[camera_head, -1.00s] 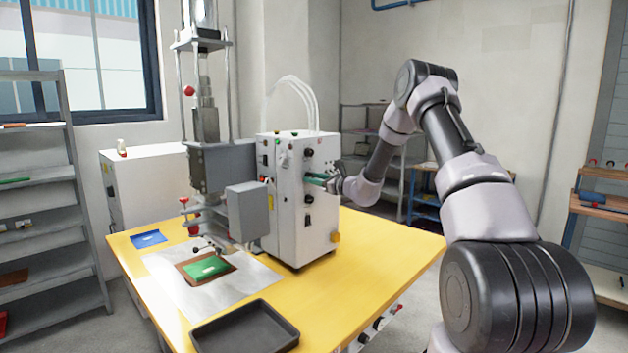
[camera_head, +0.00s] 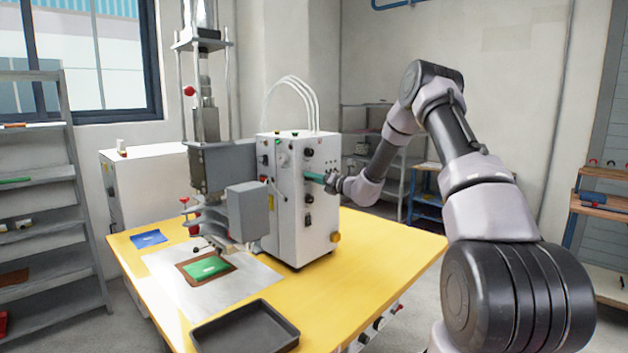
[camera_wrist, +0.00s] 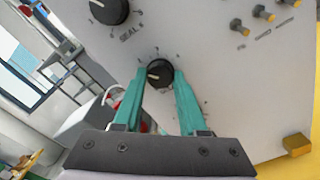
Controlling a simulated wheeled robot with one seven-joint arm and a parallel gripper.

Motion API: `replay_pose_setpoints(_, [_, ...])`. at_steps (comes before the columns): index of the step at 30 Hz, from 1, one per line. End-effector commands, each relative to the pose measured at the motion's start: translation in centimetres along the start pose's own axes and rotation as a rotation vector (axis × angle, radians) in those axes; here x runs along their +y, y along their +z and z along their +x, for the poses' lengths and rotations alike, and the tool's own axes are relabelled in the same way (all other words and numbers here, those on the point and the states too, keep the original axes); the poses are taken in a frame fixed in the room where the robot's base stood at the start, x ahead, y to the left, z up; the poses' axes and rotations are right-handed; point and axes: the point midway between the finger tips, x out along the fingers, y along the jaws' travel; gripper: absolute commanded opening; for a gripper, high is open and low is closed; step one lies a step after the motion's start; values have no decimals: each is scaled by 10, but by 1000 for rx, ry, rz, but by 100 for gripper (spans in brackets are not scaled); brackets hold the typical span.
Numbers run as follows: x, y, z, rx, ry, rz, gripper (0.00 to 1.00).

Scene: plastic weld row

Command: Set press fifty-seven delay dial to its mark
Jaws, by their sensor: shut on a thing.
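A black round dial (camera_wrist: 159,73) with a pale pointer line sits on the white panel of the control box (camera_head: 320,225), with tick marks around it. My gripper (camera_wrist: 161,80) has its two green fingers shut on this dial, one on each side. In the head view my gripper (camera_head: 314,176) reaches the box's right face from the right, and its fingertips hide the dial there. Another black dial (camera_wrist: 110,10), with lettering that seems to read "SEAL", shows at the upper left of the wrist view. The lettering by the held dial is too small to read.
Yellow-tipped toggles (camera_wrist: 262,13) and a yellow block (camera_wrist: 297,145) stick out from the panel. The press (camera_head: 206,165) stands beside the box on the yellow table (camera_head: 375,255). A black tray (camera_head: 245,330) lies at the table's front. The table's right side is clear.

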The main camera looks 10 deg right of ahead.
Motion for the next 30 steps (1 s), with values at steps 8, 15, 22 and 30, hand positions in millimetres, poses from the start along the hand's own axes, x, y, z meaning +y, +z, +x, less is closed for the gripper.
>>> replay_pose_setpoints(8, [-1, -1, -1, 2, -2, 149, 0])
replay_pose_setpoints(15, [-1, -1, -1, 2, -2, 206, 0])
replay_pose_setpoints(22, [-1, -1, -1, 2, -2, 218, 0])
replay_pose_setpoints(30, [-1, -1, -1, 2, -3, 217, 56])
